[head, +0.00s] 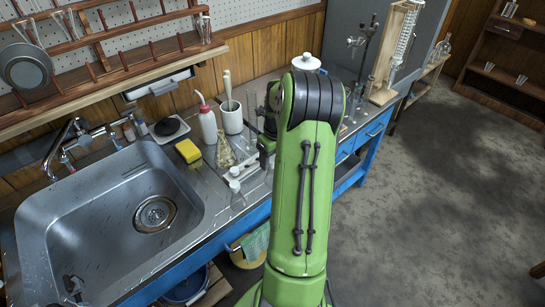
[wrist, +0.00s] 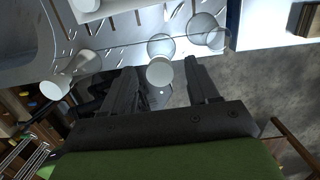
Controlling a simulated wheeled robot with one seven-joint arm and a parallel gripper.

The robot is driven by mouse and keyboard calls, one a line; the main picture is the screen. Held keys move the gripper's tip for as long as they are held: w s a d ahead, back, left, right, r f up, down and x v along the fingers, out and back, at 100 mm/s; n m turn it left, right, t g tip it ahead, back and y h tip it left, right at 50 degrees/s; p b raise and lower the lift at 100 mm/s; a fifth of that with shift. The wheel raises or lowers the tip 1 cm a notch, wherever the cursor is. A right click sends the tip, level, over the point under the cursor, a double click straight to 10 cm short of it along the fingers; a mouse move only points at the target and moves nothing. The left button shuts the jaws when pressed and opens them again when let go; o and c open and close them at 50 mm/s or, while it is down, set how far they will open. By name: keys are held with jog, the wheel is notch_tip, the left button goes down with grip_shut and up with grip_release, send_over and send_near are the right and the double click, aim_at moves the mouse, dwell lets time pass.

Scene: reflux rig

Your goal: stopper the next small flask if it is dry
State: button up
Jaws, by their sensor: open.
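My gripper (wrist: 163,75) is open, with one finger on each side of a round white stopper top (wrist: 159,71). Clear glass shows around and below this top; I cannot tell whether it is seated in a flask. In the head view two small white tops (head: 234,171) stand by the counter's front edge; my arm hides most of the gripper. Whether the flasks are dry cannot be told.
A white mortar (head: 231,117), a wash bottle (head: 208,124), a patterned conical flask (head: 225,153) and a yellow sponge (head: 188,151) stand close by on the counter. The sink (head: 105,222) lies left. Open floor (head: 430,200) lies right.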

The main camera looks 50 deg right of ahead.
jog(key=shift+r, duration=0.1)
notch_tip(320, 180, up, 16)
jog(key=s+p, duration=0.2)
jog(key=p, duration=0.2)
jog(key=shift+a+f+p, duration=0.2)
jog(key=shift+f+p, duration=0.05)
jog(key=shift+p, duration=0.15)
jog(key=shift+w, duration=0.1)
